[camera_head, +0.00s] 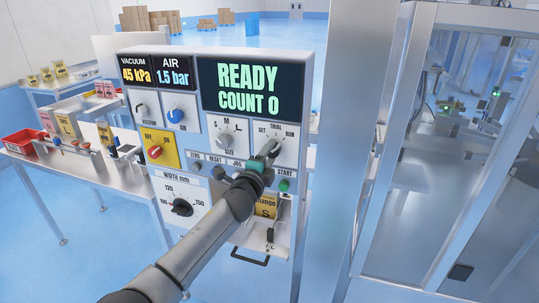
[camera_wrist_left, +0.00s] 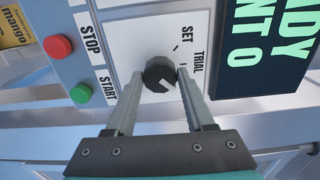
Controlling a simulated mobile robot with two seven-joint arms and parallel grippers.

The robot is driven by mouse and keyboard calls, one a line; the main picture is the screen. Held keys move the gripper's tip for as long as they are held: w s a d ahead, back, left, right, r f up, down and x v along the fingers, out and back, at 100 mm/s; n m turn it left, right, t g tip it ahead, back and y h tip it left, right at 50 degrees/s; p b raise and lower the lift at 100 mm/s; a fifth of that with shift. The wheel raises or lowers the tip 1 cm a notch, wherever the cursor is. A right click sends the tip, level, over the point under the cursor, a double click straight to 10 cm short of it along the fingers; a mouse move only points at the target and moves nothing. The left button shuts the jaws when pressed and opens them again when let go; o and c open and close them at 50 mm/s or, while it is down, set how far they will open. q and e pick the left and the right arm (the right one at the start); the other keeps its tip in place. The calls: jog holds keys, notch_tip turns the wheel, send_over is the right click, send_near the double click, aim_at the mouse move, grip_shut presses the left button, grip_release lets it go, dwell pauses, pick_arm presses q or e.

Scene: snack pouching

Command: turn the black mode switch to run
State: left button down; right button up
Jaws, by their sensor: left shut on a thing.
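The black mode switch (camera_wrist_left: 159,75) is a round knob on a white plate of the control panel, with SET and TRIAL printed beside it in the left wrist view. Its white line shows on the knob's lower right part; I cannot tell exactly which label it meets. The RUN label (camera_head: 290,133) shows in the head view; in the wrist view a finger hides it. My left gripper (camera_head: 269,149) is at this switch, its fingers shut on the knob. In the wrist view the gripper (camera_wrist_left: 160,82) has one finger on each side of it. My right gripper is not in view.
The READY, COUNT 0 display (camera_head: 247,88) is above the switch. The green START button (camera_head: 284,185) and red STOP button (camera_wrist_left: 58,47) are close to my fingers. The size dial (camera_head: 226,136) is to the left. A metal post (camera_head: 342,130) stands right of the panel.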

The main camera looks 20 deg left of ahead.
pick_arm(q)
jog(key=shift+c, duration=1.3)
grip_release()
jog(key=s, duration=1.5)
jog(key=shift+a, duration=0.25)
jog(key=shift+s, duration=0.1)
